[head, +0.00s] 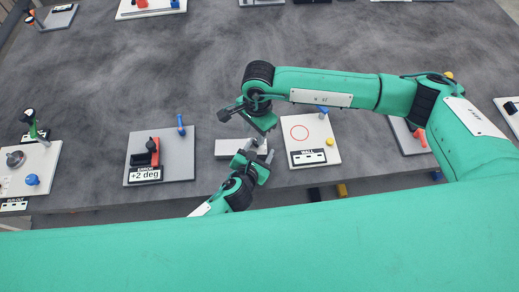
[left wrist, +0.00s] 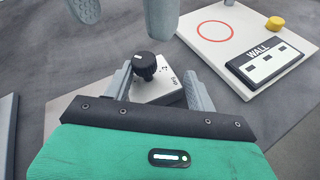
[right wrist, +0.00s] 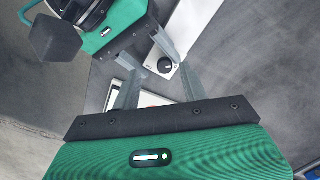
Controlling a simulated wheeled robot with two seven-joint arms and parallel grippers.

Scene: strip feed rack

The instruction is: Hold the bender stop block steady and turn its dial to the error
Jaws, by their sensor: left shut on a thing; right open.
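The stop block is a light grey block (head: 228,147) near the table's front edge. Its top carries a black dial (left wrist: 145,64) and a small printed scale, seen in the left wrist view. My left gripper (head: 261,156) is shut on the block, with one finger on each side below the dial. My right gripper (head: 254,131) is open above the block; its fingertips also show at the top of the left wrist view (left wrist: 122,14). In the right wrist view the dial (right wrist: 165,65) lies beyond and between its fingers, apart from them. A sign (head: 145,174) reads +2 deg.
A white board marked WALL (head: 328,148) with a red ring and yellow knob stands close on the right. A grey plate (head: 181,161) with a red and black fixture and blue peg is on the left. Other stations line the table edges; the table's middle is clear.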

